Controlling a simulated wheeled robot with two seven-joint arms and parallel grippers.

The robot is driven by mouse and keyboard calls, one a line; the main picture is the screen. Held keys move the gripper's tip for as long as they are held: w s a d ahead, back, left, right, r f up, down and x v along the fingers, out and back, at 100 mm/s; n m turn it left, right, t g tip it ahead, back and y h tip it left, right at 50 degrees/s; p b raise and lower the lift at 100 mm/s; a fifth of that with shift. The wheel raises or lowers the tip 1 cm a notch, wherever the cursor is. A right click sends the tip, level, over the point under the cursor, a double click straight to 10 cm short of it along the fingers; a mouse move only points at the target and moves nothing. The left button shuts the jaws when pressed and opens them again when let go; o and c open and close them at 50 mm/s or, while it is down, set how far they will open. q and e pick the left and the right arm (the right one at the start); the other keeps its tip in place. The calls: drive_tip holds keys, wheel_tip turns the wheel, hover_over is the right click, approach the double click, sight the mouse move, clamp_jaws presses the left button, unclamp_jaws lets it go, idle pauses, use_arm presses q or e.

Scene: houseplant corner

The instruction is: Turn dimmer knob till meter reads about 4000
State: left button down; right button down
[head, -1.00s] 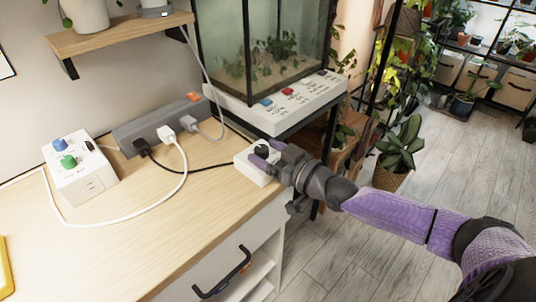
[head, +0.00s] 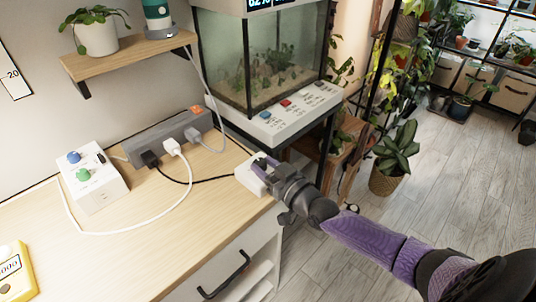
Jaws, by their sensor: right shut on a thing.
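The dimmer is a small white box (head: 245,176) at the right edge of the wooden desk. A dark knob sits on its top, mostly hidden by my right gripper (head: 262,165), which is shut on it. My right arm reaches in from the lower right. The meter is a yellow device (head: 14,285) at the left picture edge. Its display is cut off, and only its last digits, which look like 000, show. My left gripper is not in view.
A white box with a blue and a green knob (head: 93,181) stands on the desk (head: 150,245). A grey power strip (head: 170,134) with plugs and looping cables lies behind. A glass terrarium (head: 262,60) stands on a white unit with colored buttons. The desk's front middle is clear.

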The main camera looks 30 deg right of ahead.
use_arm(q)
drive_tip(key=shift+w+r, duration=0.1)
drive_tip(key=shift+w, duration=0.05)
use_arm(e)
drive_tip(key=shift+c, duration=1.4)
unclamp_jaws()
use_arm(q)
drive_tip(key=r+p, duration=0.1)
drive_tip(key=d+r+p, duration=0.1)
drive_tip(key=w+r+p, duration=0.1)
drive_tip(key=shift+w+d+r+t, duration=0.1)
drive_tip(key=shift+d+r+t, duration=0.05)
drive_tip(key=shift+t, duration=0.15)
use_arm(e)
drive_tip(key=s+d, duration=0.1)
drive_tip(key=s, duration=0.8)
drive_tip(key=shift+s+d, duration=0.25)
drive_tip(key=shift+s, duration=0.15)
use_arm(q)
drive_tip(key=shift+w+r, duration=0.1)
